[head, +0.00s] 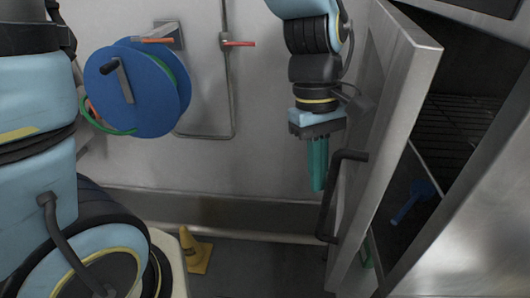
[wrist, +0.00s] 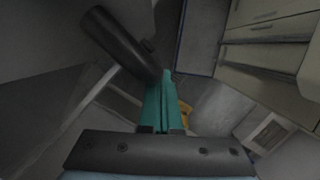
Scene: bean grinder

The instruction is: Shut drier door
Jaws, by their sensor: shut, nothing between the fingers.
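The drier door (head: 400,105) is a grey metal panel at the right of the head view. It stands open, swung out from the dark drier interior (head: 455,135). A black bar handle (head: 327,200) is fixed on its outer face. My gripper (head: 318,188) points down with teal fingers shut and empty, just left of the handle's upper part. In the wrist view the shut fingers (wrist: 164,85) lie close to the black handle (wrist: 120,45). I cannot tell whether they touch it.
Inside the drier are a wire rack (head: 465,120) and a blue object (head: 412,200). A blue hose reel (head: 135,90) hangs on the wall at left. A yellow cone (head: 195,252) stands on the floor. Light cabinets with drawers (wrist: 268,55) show in the wrist view.

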